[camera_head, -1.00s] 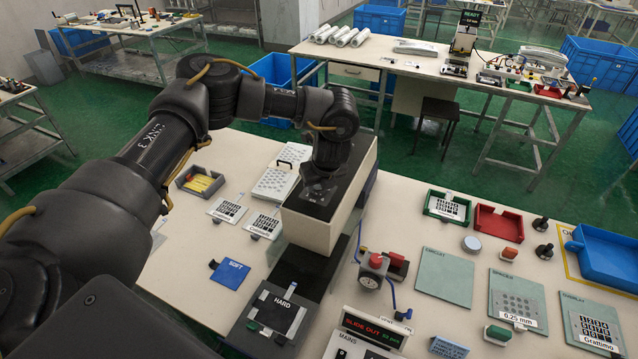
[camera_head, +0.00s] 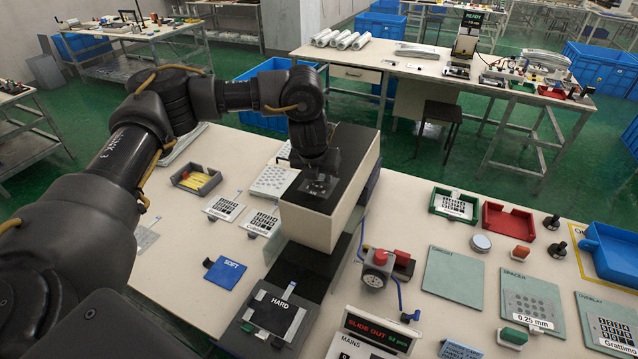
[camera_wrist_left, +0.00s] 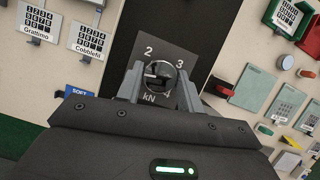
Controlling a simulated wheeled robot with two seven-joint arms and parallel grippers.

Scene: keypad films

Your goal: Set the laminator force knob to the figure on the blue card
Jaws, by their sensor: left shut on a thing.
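The laminator (camera_head: 308,228) is a cream block with a dark top, standing on the table. My left gripper (camera_head: 318,187) points down at its top, and the hand hides the knob in the head view. In the left wrist view the fingers (camera_wrist_left: 160,84) are shut on the round force knob (camera_wrist_left: 161,75). The dial plate (camera_wrist_left: 180,55) around it shows 2, 3, kN and a partly hidden 4. I cannot tell which figure the knob marks. The blue card (camera_head: 225,273) lies left of the laminator and reads SOFT; no number is legible on it. My right gripper is out of view.
A dark HARD card (camera_head: 270,315) lies on a grey holder in front of the laminator. A gauge with a red knob (camera_head: 378,262) stands close to its right. The SLIDE OUT display (camera_head: 377,333) is at the front. Keypad cards and a grey tray (camera_head: 197,181) lie left.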

